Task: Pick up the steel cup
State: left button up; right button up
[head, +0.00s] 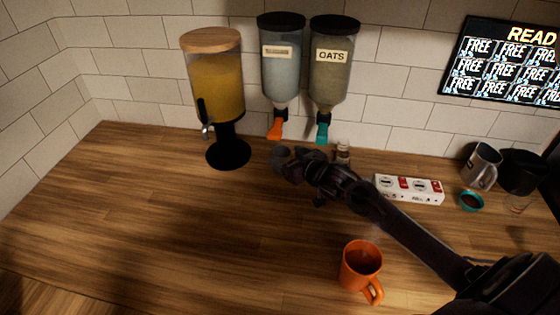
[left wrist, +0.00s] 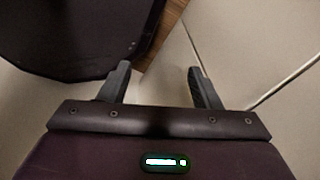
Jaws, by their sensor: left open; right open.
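The steel cup (head: 483,165), a grey metal mug with a handle, stands upright at the far right of the counter, near the wall. My right arm reaches in from the lower right, and my right gripper (head: 288,163) is over the middle of the counter, well left of the cup. It is open, and I see nothing held in it. My left gripper (left wrist: 160,82) shows only in the left wrist view, open and empty, far from any cup in sight.
An orange mug (head: 361,267) stands at the front. A white power strip (head: 409,189), a small teal bowl (head: 471,201) and a black object (head: 521,171) lie near the cup. A juice dispenser (head: 216,95) stands at the back. The left counter (head: 110,210) is clear.

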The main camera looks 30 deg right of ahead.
aim_at(276, 149)
jog(key=shift+p+x, duration=0.35)
jog(key=shift+x, duration=1.65)
jog(key=shift+r, duration=0.1)
jog(key=shift+s, duration=0.1)
jog(key=shift+c, duration=0.3)
jog(key=c, duration=0.9)
jog(key=shift+c, duration=1.1)
jog(key=shift+r, duration=0.15)
